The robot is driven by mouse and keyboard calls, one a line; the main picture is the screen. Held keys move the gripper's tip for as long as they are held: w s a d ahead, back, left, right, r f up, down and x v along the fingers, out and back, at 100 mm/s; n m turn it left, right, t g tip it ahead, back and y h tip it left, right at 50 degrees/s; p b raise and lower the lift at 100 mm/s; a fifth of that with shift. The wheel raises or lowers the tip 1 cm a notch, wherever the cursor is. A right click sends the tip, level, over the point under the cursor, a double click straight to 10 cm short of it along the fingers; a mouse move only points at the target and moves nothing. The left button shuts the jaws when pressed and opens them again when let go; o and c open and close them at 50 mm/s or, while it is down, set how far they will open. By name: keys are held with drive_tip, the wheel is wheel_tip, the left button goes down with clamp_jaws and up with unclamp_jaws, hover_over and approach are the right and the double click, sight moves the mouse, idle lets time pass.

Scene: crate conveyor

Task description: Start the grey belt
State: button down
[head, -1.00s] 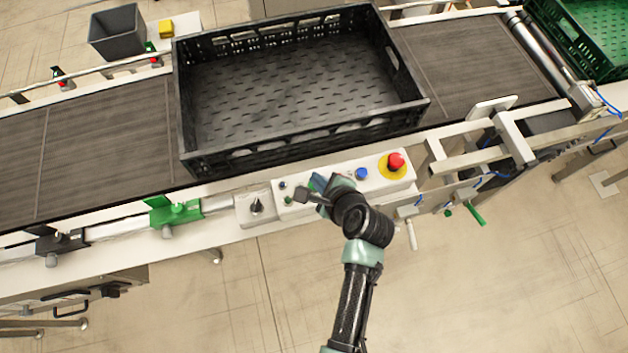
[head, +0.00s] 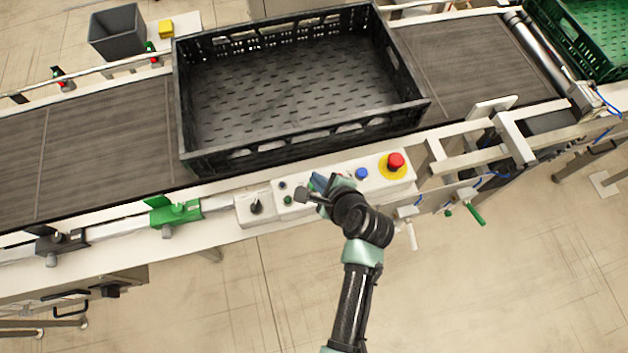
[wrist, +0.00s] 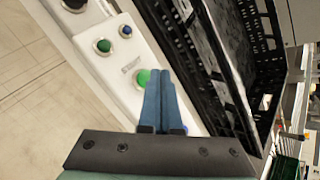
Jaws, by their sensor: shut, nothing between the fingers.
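The grey belt (head: 90,140) runs across the head view and carries a black crate (head: 300,85). A white control panel (head: 380,185) is fixed along its near side. My gripper (head: 316,182) is over the middle of this panel with its blue fingers shut and empty. In the wrist view, the fingertips (wrist: 161,74) overlap a large bright green button (wrist: 143,78). They partly hide it, and I cannot tell whether they touch it. A smaller dark green button (wrist: 103,46) and a small blue-looking button (wrist: 126,31) are farther along the panel.
On the panel, a blue button (head: 361,174) and a red mushroom button (head: 396,160) on yellow are right of my gripper. A black rotary knob (head: 256,206) is to the left. The black crate's wall rises close behind the panel. A green crate (head: 590,40) is at the far right.

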drive_tip(key=shift+f, duration=0.15)
drive_tip(key=shift+f, duration=0.3)
